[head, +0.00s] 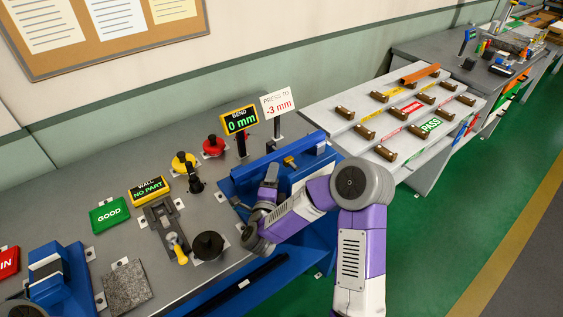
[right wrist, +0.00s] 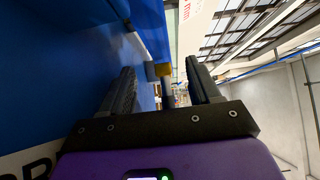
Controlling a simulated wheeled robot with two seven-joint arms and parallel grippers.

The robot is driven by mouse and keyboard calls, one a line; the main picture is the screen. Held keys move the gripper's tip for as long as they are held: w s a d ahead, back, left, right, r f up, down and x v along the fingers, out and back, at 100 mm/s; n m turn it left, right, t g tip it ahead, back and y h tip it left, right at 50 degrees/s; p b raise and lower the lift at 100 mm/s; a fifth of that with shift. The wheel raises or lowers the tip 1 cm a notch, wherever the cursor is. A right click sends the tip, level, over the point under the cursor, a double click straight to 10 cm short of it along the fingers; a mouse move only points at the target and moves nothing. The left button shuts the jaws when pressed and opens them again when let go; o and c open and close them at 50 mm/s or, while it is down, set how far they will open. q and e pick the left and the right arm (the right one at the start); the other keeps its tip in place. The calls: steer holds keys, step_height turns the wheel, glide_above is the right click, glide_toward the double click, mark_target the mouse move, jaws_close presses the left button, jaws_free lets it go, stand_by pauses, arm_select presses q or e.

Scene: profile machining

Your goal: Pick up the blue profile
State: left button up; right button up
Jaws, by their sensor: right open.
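A long blue bar (head: 282,156) runs along the back of the blue bending station beside the "0 mm" sign. I cannot tell for sure whether it is the blue profile or part of the machine. My right gripper (head: 269,178) is in front of this bar, low over the station, with its arm hiding part of the station. In the right wrist view, its two dark fingers (right wrist: 161,78) stand apart with nothing clearly held between them. A blue surface (right wrist: 60,70) fills the left there, and a blue beam with a yellow block passes beyond the fingertips. My left gripper is not in view.
The "0 mm" sign (head: 239,121), the "-3 mm" sign (head: 278,102) and red and yellow buttons (head: 184,161) stand behind the arm. A grey rack (head: 330,104) to the right carries brown holders and an orange profile (head: 420,74). Green floor is clear at right.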

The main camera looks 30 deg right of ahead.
mark_target(276, 160)
steer(key=x, duration=0.7)
steer(key=shift+w+d, duration=0.1)
steer(key=shift+w, duration=0.2)
steer(key=shift+c, duration=0.3)
jaws_close()
